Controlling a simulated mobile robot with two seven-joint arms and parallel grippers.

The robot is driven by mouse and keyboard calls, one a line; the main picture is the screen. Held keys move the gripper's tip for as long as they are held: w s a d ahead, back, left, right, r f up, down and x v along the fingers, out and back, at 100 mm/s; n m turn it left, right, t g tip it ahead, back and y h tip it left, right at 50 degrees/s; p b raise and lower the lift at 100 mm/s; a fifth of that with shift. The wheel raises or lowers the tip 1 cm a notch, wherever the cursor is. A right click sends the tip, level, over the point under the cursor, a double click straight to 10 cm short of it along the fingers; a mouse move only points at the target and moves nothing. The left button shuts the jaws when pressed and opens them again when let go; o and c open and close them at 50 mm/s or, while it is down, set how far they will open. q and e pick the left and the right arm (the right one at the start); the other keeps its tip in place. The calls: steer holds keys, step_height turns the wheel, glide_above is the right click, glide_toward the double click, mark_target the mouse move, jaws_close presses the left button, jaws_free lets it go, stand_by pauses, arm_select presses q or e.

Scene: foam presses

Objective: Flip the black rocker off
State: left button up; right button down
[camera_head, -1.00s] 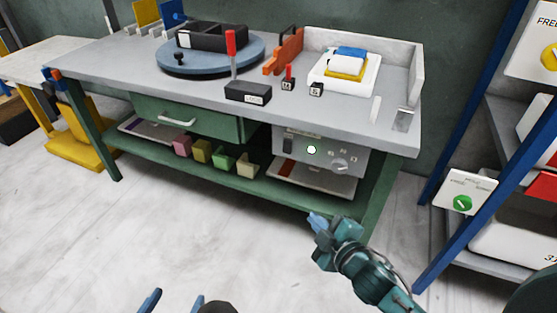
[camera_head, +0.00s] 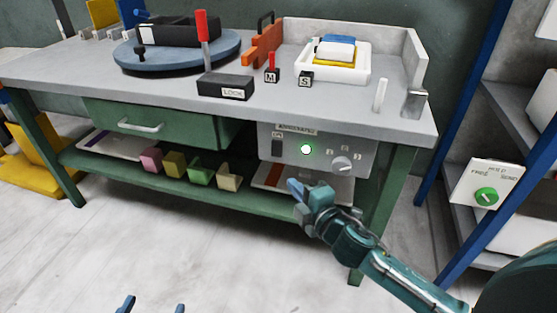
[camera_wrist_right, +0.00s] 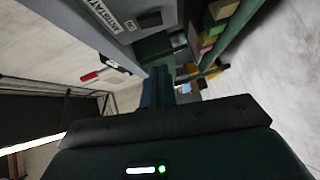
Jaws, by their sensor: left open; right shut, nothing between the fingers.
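The black rocker (camera_head: 277,146) is a small dark upright switch at the left of the grey control panel (camera_head: 322,166) under the bench top. It also shows in the right wrist view (camera_wrist_right: 150,19), beside an "ON" label; which way it is tipped is too small to tell. My left gripper (camera_head: 152,304) is open and empty at the bottom edge.
A grey knob (camera_head: 342,163) is on the panel's right. A tray (camera_head: 330,190) lies on the green shelf (camera_head: 225,197) below, with several coloured blocks to the left. The green drawer (camera_head: 160,124) is shut. A LOCK block (camera_head: 225,87) stands above. The floor in front is clear.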

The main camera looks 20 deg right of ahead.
steer(key=b, duration=0.2)
glide_toward(274, 152)
steer(key=w+a, duration=0.2)
steer(key=a, duration=0.2)
arm_select(q)
steer(key=shift+w+d+m+t+h+b, duration=0.15)
steer(key=shift+d+m+t+h+b, duration=0.2)
steer(key=shift+t, duration=0.2)
steer(key=shift+w+d+m+t+h+b, duration=0.1)
steer(key=shift+m+t+h+b, duration=0.1)
steer(key=shift+t+h, duration=0.3)
arm_select(e)
steer(key=shift+w+d+f, duration=0.15)
steer(key=shift+w+d, duration=0.25)
steer(key=shift+w, duration=0.25)
steer(key=shift+w+d+f, duration=0.15)
steer(key=shift+w+d, duration=0.25)
steer(key=shift+w, duration=0.25)
steer(key=shift+w+d+f, duration=0.15)
steer(key=shift+w+d, duration=0.25)
steer(key=shift+w, duration=0.3)
